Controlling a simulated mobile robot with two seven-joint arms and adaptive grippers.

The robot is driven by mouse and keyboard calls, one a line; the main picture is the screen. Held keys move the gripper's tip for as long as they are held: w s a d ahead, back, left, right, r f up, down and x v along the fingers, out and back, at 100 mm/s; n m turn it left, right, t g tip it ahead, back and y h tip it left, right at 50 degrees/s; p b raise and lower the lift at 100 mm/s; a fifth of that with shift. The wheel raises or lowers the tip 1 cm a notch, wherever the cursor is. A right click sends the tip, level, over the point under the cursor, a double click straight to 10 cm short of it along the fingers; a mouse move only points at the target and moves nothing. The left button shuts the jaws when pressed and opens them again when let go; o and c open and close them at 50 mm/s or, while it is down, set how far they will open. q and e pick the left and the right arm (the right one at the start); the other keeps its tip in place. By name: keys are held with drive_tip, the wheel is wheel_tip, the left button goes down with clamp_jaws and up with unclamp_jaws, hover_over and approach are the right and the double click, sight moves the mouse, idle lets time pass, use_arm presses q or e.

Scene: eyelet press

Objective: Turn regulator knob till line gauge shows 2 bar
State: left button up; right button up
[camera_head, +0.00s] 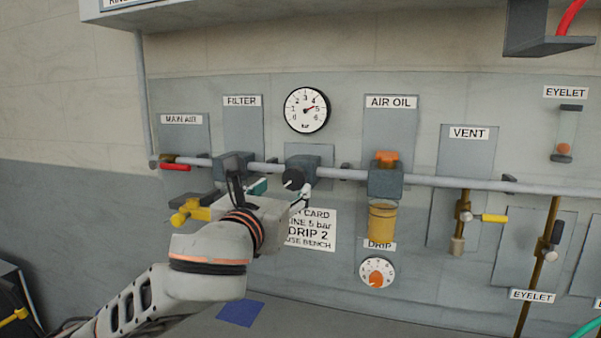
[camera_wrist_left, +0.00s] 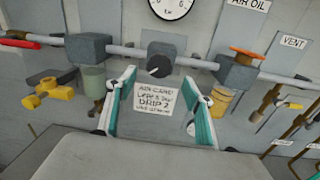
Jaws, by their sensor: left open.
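The black regulator knob (camera_head: 293,179) sits on the front of a dark block on the grey pipe, below the line gauge (camera_head: 306,110). The gauge's red needle points up and right, close to the 5. My left gripper (camera_head: 281,191) is open in front of the panel. In the left wrist view the knob (camera_wrist_left: 159,66) with its pale mark shows beyond and between the teal-padded fingers, and the fingers look apart from it. My right gripper is not in view.
A yellow valve handle (camera_head: 190,211) is left of my gripper. The air oil unit with an orange top (camera_head: 387,157) and amber bowl (camera_head: 382,222) stands to the right. A drip dial (camera_head: 377,272) is below it, and the vent valve's yellow lever (camera_head: 493,218) farther right.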

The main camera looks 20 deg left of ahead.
sight(293, 178)
use_arm(q)
drive_tip(key=w, duration=0.2)
drive_tip(key=shift+w, duration=0.4)
drive_tip(key=shift+w+r, duration=0.15)
drive_tip(key=shift+w, duration=0.2)
drive_tip(key=w, duration=0.3)
drive_tip(key=shift+w+a, duration=0.1)
drive_tip(key=shift+w, duration=0.85)
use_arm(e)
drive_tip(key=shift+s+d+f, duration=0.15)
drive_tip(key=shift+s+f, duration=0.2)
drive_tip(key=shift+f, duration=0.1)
use_arm(q)
drive_tip(key=c, duration=1.1)
